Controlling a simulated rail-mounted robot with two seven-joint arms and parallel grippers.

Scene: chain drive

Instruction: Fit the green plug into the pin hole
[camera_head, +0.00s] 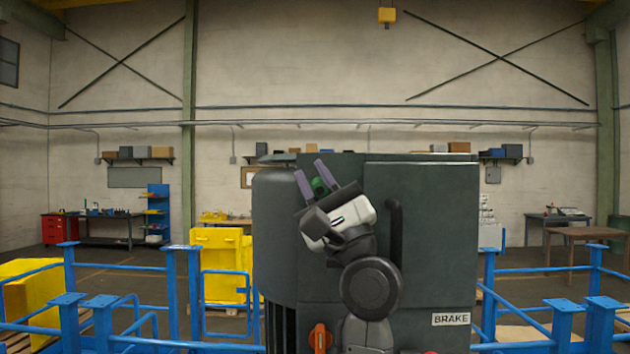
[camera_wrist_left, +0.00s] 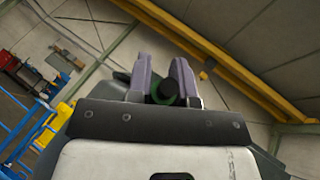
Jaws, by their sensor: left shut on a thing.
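My left gripper (camera_head: 309,169) is raised in front of the dark grey-green machine housing, its two purple fingers pointing up and slightly left. It is shut on the green plug (camera_head: 319,186), which sits between the fingers near their base. In the left wrist view the fingers (camera_wrist_left: 162,62) stand on both sides of the plug (camera_wrist_left: 165,100), which shows a dark round end and a green rim. I cannot make out the pin hole in either view. My right gripper is not in view.
The machine housing (camera_head: 436,240) carries a BRAKE label (camera_head: 451,319), a dark vertical handle (camera_head: 394,235) and an orange lever (camera_head: 320,338) low down. Blue railings (camera_head: 181,290) stand on both sides. A yellow cabinet (camera_head: 221,265) is behind left. The space above the fingers looks free.

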